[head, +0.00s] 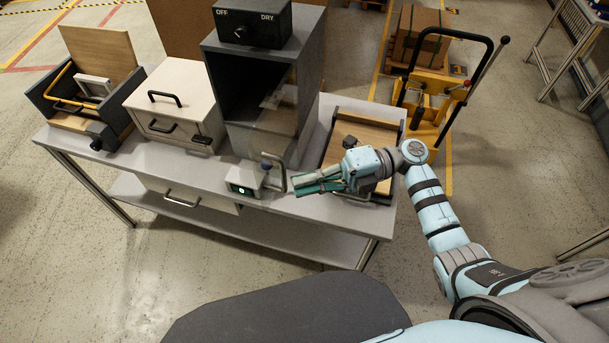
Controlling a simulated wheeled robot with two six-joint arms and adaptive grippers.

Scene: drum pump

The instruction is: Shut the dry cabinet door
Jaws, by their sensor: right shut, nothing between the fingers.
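The dry cabinet (311,75) is a tall dark grey box on the table. A black control box with a knob and the words OFF and DRY (262,27) sits on top of it. Its front is open to a dark inside. A see-through door (277,120) appears to stand swung out at the cabinet's right front; its edges are hard to make out. My right gripper (299,185) is shut and empty, pointing left, in front of the cabinet's lower right corner. I cannot tell whether it touches the door. My left gripper is out of view.
A white drawer box (178,100) and an open wooden-lidded box (85,85) stand left. A wooden-topped tray (366,135) lies right, partly behind my arm.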

